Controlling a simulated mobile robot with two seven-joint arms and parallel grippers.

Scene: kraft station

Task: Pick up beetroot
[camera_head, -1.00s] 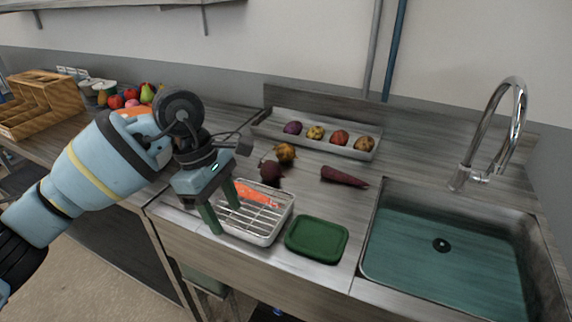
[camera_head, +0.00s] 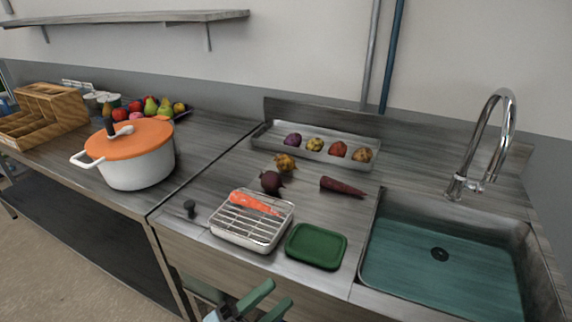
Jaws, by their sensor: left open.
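The beetroot (camera_head: 271,183) is a dark, round root lying on the steel counter, just behind the wire-rack tray. My left gripper (camera_head: 268,300) shows at the bottom edge of the view, its two green fingers apart with nothing between them. It is at the counter's front edge, well in front of the beetroot and apart from it. Most of my left arm is out of the picture. My right gripper is not in view.
A rack tray (camera_head: 243,240) holding a carrot (camera_head: 254,203) and a green container (camera_head: 316,246) lie in front. A brown onion (camera_head: 286,162) and purple root (camera_head: 342,187) lie near the beetroot. Behind is a vegetable tray (camera_head: 270,133); left, a pot (camera_head: 136,170); right, a sink (camera_head: 440,275).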

